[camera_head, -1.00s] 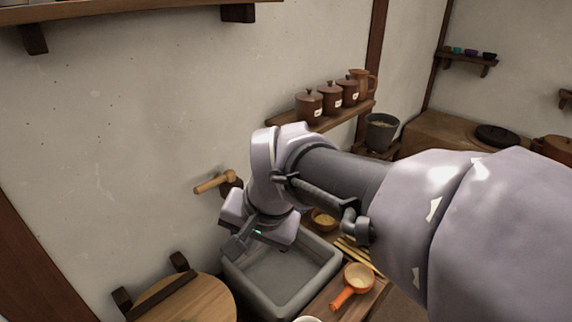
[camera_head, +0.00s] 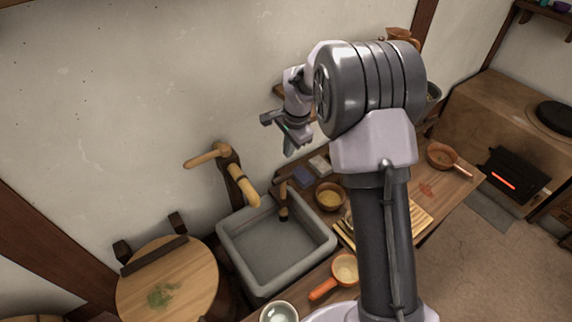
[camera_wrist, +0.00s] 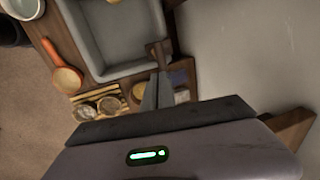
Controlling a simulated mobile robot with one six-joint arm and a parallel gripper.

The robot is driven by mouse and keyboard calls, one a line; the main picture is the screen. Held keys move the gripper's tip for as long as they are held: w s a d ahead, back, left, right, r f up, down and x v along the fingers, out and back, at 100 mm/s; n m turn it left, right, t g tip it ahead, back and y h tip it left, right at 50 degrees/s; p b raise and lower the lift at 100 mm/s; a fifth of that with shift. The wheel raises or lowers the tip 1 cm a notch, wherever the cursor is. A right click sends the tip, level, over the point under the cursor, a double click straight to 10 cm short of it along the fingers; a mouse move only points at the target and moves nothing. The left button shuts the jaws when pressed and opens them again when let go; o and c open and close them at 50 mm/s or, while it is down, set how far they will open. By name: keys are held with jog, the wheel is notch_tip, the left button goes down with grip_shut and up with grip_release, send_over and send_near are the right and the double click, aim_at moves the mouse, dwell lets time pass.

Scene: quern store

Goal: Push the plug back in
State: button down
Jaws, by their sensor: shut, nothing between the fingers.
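In the head view, a wall fitting with a tan wooden peg (camera_head: 205,157) and a bamboo spout (camera_head: 244,187) angles down above the left side of the grey stone basin (camera_head: 232,258). I cannot tell for sure which piece is the plug. My gripper (camera_head: 290,150) is shut and empty, raised near the wall, to the right of the fitting and apart from it. In the wrist view my shut fingers (camera_wrist: 156,78) point toward the basin (camera_wrist: 76,30), over its edge near the brown piece (camera_wrist: 158,52).
A round wooden lid (camera_head: 190,280) with green crumbs stands left of the basin. A yellow-filled bowl (camera_head: 330,196), an orange-handled ladle (camera_head: 343,270) and a pale bowl (camera_head: 279,312) crowd the counter. A stove (camera_head: 506,172) glows at right.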

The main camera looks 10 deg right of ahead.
jog(key=b, duration=0.2)
send_over(284, 182)
notch_tip(284, 182, down, 13)
jog(key=shift+w+f, duration=0.1)
jog(key=shift+f, duration=0.05)
jog(key=shift+f, duration=0.1)
notch_tip(284, 182, down, 4)
jog(key=b, duration=0.3)
jog(key=shift+s, duration=0.25)
notch_tip(284, 182, up, 14)
jog(key=s+d+p, duration=0.1)
jog(key=s+p, duration=0.1)
jog(key=p, duration=0.1)
jog(key=shift+p, duration=0.3)
